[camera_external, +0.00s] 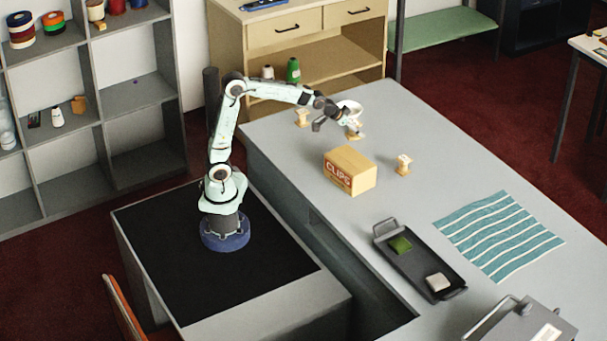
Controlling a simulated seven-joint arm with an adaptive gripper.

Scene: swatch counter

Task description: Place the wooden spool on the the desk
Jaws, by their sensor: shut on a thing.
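My gripper (335,118) is above the far end of the long grey desk (425,135), with its dark fingers pointing down and right. It is shut on a small pale wooden spool (354,131) at the fingertips. The fingers partly hide the spool, and I cannot tell whether its lower end touches the desk. A white rounded thing (351,105) shows right behind the fingertips, partly covered. Two other pale spool-shaped pieces stand on the desk, one to the left of the gripper (302,118) and one to the right (403,165).
A cardboard CLIPS box (350,171) stands on the desk in front of the gripper. A black tray (425,265) holds a green and a whitish block. A teal striped cloth (498,235) lies to the right. A grey machine (522,322) is at the near edge.

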